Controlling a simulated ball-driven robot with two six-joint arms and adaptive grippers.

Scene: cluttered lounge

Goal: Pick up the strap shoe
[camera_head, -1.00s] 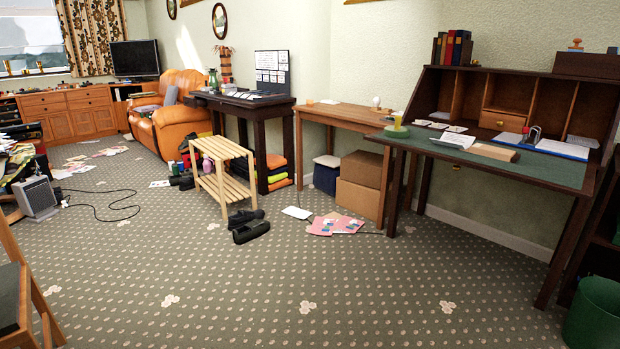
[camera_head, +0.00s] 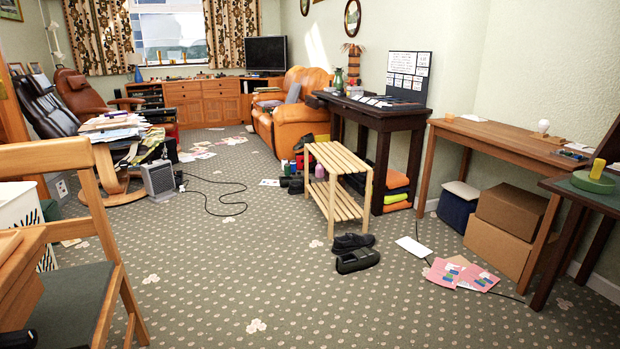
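Two dark shoes lie on the carpet in front of a slatted wooden rack (camera_head: 336,180). The nearer dark shoe (camera_head: 358,261) has a broad, low shape and may be the strap shoe, but the strap is too small to make out. The farther dark shoe (camera_head: 353,242) lies just behind it, close to the rack's front leg.
A wooden chair (camera_head: 105,215) stands close at the left. A heater (camera_head: 159,180) and its black cable lie beyond. Pink papers (camera_head: 462,275), a white sheet (camera_head: 413,247) and cardboard boxes (camera_head: 512,216) are right of the shoes. The carpet before the shoes is mostly clear.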

